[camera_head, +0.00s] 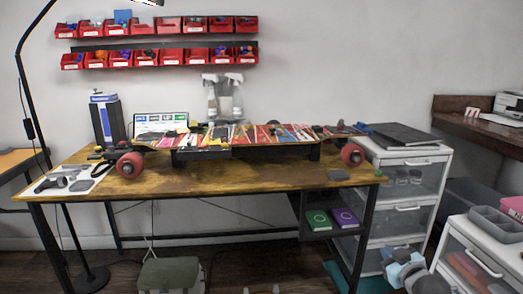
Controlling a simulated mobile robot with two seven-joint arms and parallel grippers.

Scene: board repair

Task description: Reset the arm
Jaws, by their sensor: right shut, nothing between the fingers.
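My right gripper (394,257), with blue and grey parts, shows at the bottom right, low in front of the white drawer unit. It is shut and empty, and touches nothing that I can make out. The rest of my right arm leaves the picture at the lower edge. My left gripper is not in view. A long skateboard (290,135) with a colourful striped deck and red wheels (130,165) lies along the wooden workbench (240,178), well away from my right gripper.
A white drawer unit (405,160) stands at the bench's right end. Another drawer unit (480,250) stands at the lower right. A green box (170,275) is on the floor in front of the bench. A black floor lamp (68,240) stands at the left. Red bins (170,56) hang on the wall.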

